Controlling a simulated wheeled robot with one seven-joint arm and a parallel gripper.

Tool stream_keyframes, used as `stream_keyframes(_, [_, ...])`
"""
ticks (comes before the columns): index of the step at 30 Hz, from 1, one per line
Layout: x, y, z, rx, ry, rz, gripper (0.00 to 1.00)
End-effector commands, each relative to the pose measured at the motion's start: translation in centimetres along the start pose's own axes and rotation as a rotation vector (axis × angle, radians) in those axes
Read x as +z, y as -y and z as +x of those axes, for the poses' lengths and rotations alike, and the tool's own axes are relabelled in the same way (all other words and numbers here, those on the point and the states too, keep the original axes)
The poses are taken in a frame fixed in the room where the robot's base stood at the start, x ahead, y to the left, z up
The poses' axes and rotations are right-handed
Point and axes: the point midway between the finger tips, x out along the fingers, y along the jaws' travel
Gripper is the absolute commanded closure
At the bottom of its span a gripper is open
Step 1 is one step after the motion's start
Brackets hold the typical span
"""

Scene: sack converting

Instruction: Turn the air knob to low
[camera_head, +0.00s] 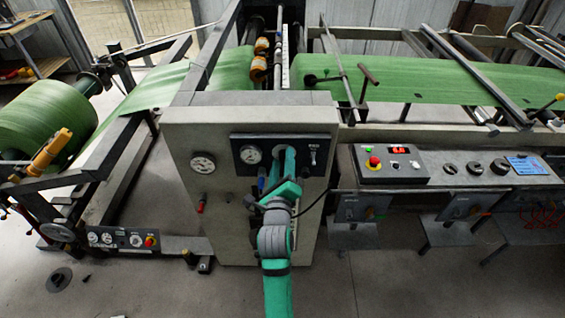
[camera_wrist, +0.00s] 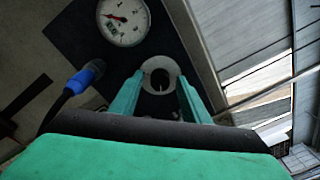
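The air knob (camera_wrist: 160,76) shows in the wrist view as a round pale ring with a dark centre, on a dark panel (camera_head: 240,142). In the head view it is mostly hidden behind my gripper. My gripper (camera_wrist: 161,80) has its teal fingers apart, one on each side of the knob. I cannot tell whether the fingertips touch it. In the head view my gripper (camera_head: 284,160) is close in front of the panel. A white round gauge (camera_wrist: 123,20) is left of the knob and also shows in the head view (camera_head: 250,154). Any low marking is not readable.
A second gauge (camera_head: 203,163) and a red-tipped fitting (camera_head: 201,206) are on the grey cabinet (camera_head: 185,130). A blue hose fitting (camera_wrist: 84,78) is close to the left of my fingers. A small switch (camera_head: 313,156) is right of the knob. A control console (camera_head: 440,164) stands further right.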

Motion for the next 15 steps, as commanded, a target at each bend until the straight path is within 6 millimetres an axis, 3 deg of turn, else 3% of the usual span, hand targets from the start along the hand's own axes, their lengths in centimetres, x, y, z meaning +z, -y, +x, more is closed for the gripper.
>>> stream_keyframes(1, [0.00, 0.00, -0.01, 0.000, 0.000, 0.000, 0.69])
stream_keyframes(5, [0.00, -0.01, -0.02, 0.000, 0.000, 0.000, 0.98])
stream_keyframes(15, [-0.01, -0.08, -0.04, -0.001, 0.001, -0.035, 0.98])
